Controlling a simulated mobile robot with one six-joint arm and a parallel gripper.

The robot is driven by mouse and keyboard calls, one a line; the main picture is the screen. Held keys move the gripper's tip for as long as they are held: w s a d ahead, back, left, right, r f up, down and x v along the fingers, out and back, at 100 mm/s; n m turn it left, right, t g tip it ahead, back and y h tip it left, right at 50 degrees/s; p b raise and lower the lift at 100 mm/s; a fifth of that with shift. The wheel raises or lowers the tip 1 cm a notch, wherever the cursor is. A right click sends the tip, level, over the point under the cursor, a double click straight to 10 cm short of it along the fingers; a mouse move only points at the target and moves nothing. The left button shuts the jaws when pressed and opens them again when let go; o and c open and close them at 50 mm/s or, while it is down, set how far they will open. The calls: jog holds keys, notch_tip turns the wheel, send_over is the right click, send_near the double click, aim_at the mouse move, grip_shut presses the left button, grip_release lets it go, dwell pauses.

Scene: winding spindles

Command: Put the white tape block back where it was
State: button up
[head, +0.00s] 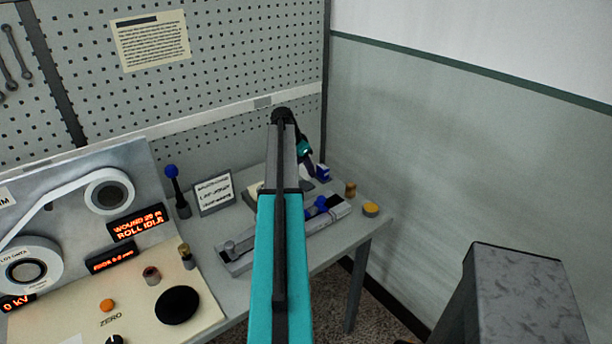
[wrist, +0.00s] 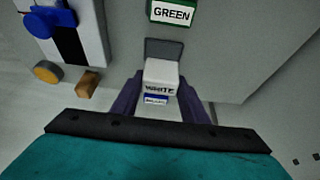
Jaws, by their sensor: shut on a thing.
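I cannot tell whether the block touches the surface below. A green block lettered GREEN (wrist: 172,11) is just beyond the patch. In the head view my arm hides the white block.
In the head view, a slide fixture (head: 328,215) with a blue knob (head: 318,204) lies on the bench. A small blue block (head: 322,171) is by my gripper. A sign (head: 214,194) stands left.

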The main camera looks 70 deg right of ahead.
aim_at(306, 174)
jog(key=shift+f+p, duration=0.5)
jog(key=shift+f, duration=1.3)
jog(key=shift+f, duration=0.1)
jog(key=o, duration=1.1)
jog(key=shift+r, duration=0.2)
jog(key=shift+b+v, duration=1.45)
jog(key=shift+v, duration=4.45)
jog(key=shift+s, duration=0.15)
